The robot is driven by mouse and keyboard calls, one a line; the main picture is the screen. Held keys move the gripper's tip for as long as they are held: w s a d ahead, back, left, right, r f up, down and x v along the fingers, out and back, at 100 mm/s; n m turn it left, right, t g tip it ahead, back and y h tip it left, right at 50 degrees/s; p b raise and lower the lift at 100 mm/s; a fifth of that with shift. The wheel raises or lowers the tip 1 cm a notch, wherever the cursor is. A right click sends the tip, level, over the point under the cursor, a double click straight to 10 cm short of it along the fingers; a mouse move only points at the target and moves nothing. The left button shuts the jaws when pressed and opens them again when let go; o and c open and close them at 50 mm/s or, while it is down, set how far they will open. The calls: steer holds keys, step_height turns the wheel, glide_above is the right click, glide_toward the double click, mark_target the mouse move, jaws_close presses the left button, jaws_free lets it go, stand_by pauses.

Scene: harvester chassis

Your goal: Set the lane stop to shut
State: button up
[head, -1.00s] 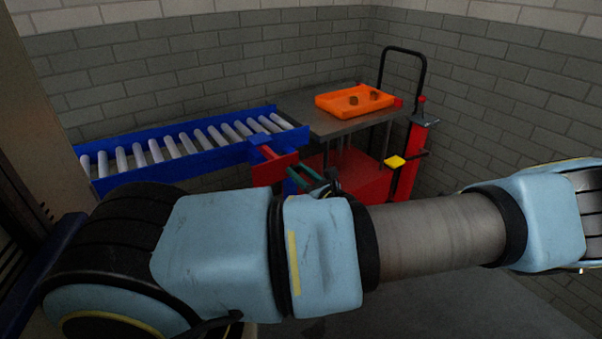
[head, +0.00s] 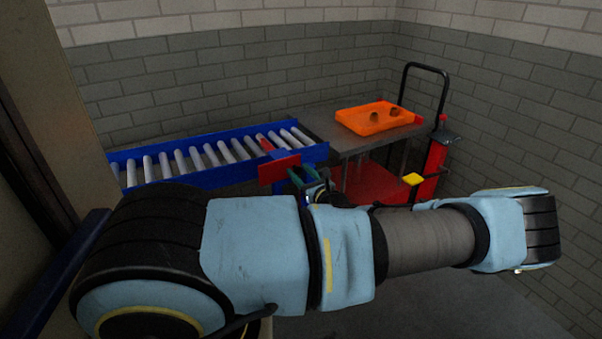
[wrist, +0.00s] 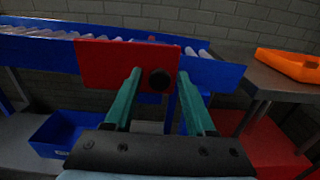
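The lane stop is a red plate (head: 279,169) on the near side of the blue roller conveyor, with a red bar (head: 265,143) reaching over the rollers. In the wrist view the red plate (wrist: 105,65) fills the upper middle, with a round black knob (wrist: 160,79) near its right side. My gripper (wrist: 160,72) is open. One green finger overlaps the plate left of the knob, and the other is at its right edge. Whether they touch the plate is unclear. In the head view my gripper (head: 297,173) is just right of the plate, partly hidden by my arm.
The blue conveyor (head: 190,182) runs left. At its right end stands a grey table (head: 345,142) bearing an orange tray (head: 372,124) with small brown pieces. A red cart (head: 375,186) with a yellow block (head: 412,179) is at the right. A blue bin (wrist: 60,135) is below the conveyor.

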steer(key=b+v, duration=0.3)
steer(key=v, duration=0.7)
steer(key=shift+s+d, duration=0.2)
steer(key=shift+s, duration=0.15)
steer(key=s+a+f+n+g+y, duration=0.1)
steer(key=s+a+n+g, duration=0.4)
steer(key=a+n+g, duration=0.3)
steer(key=s+a+n+g+y, duration=0.1)
steer(key=s+a+n+g, duration=0.4)
steer(key=a+n+g, duration=0.25)
step_height(320, 180, up, 14)
steer(key=s+n+h, duration=0.2)
steer(key=n+h, duration=0.7)
steer(key=n, duration=0.5)
steer(key=shift+a+t+h, duration=0.35)
steer(key=shift+a+h, duration=0.05)
steer(key=shift+a, duration=0.05)
